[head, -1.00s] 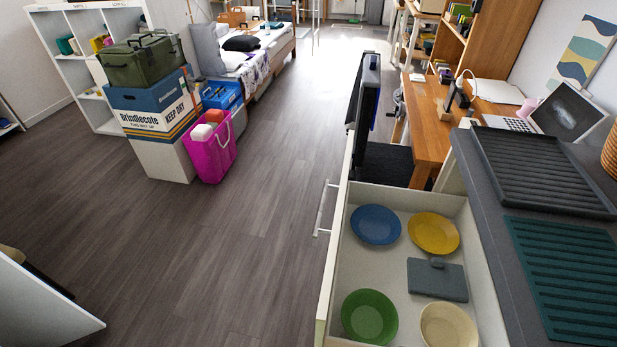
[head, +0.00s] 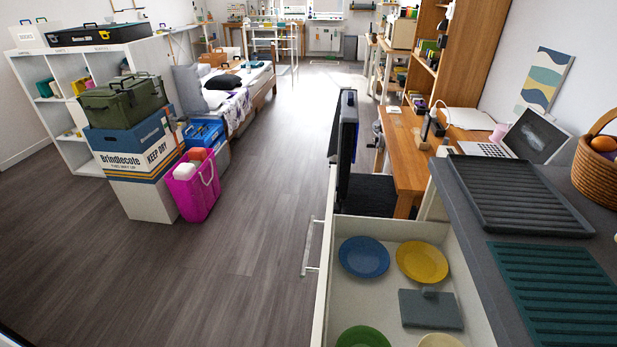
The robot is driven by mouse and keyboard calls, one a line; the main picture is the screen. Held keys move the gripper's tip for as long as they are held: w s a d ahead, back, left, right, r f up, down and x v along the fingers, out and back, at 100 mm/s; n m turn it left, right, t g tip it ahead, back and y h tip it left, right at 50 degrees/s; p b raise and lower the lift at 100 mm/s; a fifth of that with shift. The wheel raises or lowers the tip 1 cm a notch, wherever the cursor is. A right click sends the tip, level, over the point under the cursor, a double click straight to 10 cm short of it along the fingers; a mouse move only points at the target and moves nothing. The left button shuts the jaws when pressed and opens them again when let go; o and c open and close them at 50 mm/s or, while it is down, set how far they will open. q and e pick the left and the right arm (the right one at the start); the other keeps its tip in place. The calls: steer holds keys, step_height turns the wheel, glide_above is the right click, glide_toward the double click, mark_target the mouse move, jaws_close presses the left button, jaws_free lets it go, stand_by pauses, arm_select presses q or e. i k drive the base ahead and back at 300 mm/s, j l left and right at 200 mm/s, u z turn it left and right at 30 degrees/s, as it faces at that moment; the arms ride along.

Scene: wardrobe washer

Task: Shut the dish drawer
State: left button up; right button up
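The dish drawer (head: 322,290) is pulled open at the lower right, beneath the dark countertop. Its silver bar handle (head: 309,249) is on the front panel, which faces left. Inside lie a blue plate (head: 363,257), a yellow plate (head: 422,262), a green plate (head: 362,338) and a cream plate (head: 439,341); the last two are cut off by the lower frame edge. A grey flat block with a knob (head: 430,309) also lies in it. Neither of my grippers shows in the head view.
A black ribbed tray (head: 515,195) and a green ribbed mat (head: 560,290) lie on the countertop (head: 590,193), with a wicker basket (head: 596,165). A wooden desk (head: 405,150) stands beyond. Stacked boxes (head: 135,145) and a magenta bag (head: 195,185) stand left. Floor left of the drawer is clear.

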mark_target(344, 300)
steer(key=j+z, duration=0.9)
steer(key=j, duration=0.1)
